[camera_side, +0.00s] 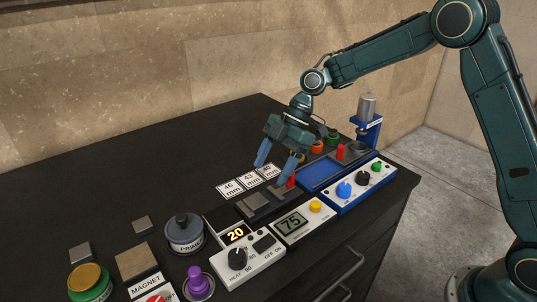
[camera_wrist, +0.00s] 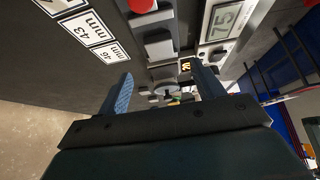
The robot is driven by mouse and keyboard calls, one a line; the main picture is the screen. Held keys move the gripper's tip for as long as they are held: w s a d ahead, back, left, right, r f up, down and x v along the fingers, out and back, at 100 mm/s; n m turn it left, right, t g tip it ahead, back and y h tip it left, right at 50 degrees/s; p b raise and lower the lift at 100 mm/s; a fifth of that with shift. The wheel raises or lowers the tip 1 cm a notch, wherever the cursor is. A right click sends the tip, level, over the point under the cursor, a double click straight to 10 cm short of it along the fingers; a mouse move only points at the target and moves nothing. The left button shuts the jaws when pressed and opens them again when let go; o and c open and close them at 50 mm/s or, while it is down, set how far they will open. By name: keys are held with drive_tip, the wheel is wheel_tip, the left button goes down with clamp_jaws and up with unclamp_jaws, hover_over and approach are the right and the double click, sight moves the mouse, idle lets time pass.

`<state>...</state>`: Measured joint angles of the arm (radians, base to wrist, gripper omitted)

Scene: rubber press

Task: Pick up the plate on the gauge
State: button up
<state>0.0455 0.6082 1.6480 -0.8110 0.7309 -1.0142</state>
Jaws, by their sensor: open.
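The gauge (camera_side: 303,226) is a white unit with a display reading 75 and a yellow button. A small dark grey plate (camera_side: 256,201) lies flat on its dark bed, behind the display. In the wrist view the plate (camera_wrist: 159,46) shows beyond the fingertips, with the gauge's display (camera_wrist: 228,18) to its right. My gripper (camera_side: 274,172) points down with its blue fingers apart, above and a little behind the gauge. It is empty and apart from the plate. The wrist view also shows the open gripper (camera_wrist: 163,82).
Number cards (camera_side: 248,179) lie behind the gauge. A red part (camera_side: 291,181) stands close to the plate's right. A heater unit (camera_side: 247,257) reading 20 is at the left, a blue press (camera_side: 363,187) at the right. Bare counter lies behind the cards.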

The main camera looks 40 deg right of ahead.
sight(255, 201)
drive_tip(key=shift+x, duration=1.25)
drive_tip(key=shift+x, duration=2.6)
drive_tip(key=c, duration=1.4)
drive_tip(key=shift+o, duration=0.2)
drive_tip(key=shift+r, duration=0.2)
wheel_tip(255, 201, up, 20)
drive_tip(key=shift+f, duration=0.15)
